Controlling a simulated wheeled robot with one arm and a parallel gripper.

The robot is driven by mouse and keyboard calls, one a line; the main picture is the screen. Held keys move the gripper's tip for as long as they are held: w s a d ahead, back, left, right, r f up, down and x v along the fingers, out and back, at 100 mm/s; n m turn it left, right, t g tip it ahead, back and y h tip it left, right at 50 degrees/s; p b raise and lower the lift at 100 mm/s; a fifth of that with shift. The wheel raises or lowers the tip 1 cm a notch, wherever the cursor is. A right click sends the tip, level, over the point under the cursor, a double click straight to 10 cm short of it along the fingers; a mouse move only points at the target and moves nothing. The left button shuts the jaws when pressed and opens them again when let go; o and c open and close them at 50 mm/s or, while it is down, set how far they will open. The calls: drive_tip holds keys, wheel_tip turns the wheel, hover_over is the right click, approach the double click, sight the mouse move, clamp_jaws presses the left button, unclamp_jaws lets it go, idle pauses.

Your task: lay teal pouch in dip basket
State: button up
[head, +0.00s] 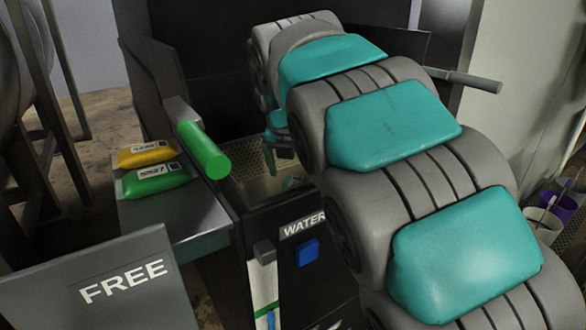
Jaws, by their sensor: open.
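The dip basket (248,165) is a perforated metal bin set in the dark tank, partly hidden by my arm. My gripper (276,150) is over the basket, small and mostly hidden behind my own arm; it is open.
A yellow pouch (146,154) and a green pouch (155,178) lie on a metal shelf (185,215) at left. A green-gripped handle (204,150) juts beside the basket. A FREE panel (110,290) stands in front. A blue button (308,252) sits below WATER. Cups (545,222) stand at right.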

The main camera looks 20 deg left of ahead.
drive_tip(key=shift+r, duration=0.3)
drive_tip(key=p+v, duration=0.1)
drive_tip(key=v, duration=1.1)
drive_tip(key=shift+r, duration=0.35)
drive_tip(key=shift+w, duration=0.15)
